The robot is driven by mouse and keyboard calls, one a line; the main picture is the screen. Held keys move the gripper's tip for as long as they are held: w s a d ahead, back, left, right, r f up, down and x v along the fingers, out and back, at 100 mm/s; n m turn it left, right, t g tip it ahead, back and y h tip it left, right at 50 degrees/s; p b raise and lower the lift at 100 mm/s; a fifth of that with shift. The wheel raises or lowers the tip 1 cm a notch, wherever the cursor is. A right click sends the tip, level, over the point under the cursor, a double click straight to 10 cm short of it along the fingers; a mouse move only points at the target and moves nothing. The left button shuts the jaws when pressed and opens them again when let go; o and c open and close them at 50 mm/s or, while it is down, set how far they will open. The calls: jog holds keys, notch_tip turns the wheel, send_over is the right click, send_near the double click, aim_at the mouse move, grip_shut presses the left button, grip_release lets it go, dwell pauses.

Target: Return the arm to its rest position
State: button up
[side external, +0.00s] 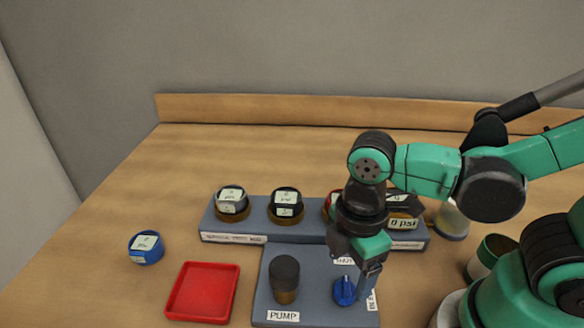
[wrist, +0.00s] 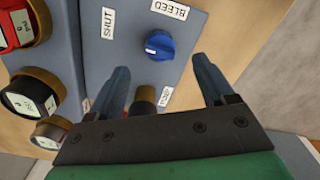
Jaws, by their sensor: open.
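My gripper (side external: 368,284) is at the right end of the pump panel (side external: 262,296), pointing down, close to the blue knob (side external: 344,291). In the wrist view my gripper (wrist: 162,72) is open and empty, with the blue knob (wrist: 160,45) beyond and between its fingertips, seemingly apart from them. The knob sits between the labels BLEED and SHUT. The dark pump cylinder (side external: 285,273) stands upright on the panel, left of the knob. My wrist partly hides the gauges behind it.
A grey gauge rack (side external: 258,228) holds several round gauges behind the panel. A red tray (side external: 203,292) and a loose blue gauge (side external: 146,247) lie to the left. A dark-rimmed cup (side external: 490,256) stands right. The table's back left is clear.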

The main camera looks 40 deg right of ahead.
jog(key=shift+r, duration=0.35)
jog(key=w+d+r+m+t, duration=0.6)
jog(key=w+d+m+t, duration=0.1)
jog(key=m, duration=0.7)
jog(key=shift+w+d, duration=0.35)
jog(key=shift+d, duration=0.2)
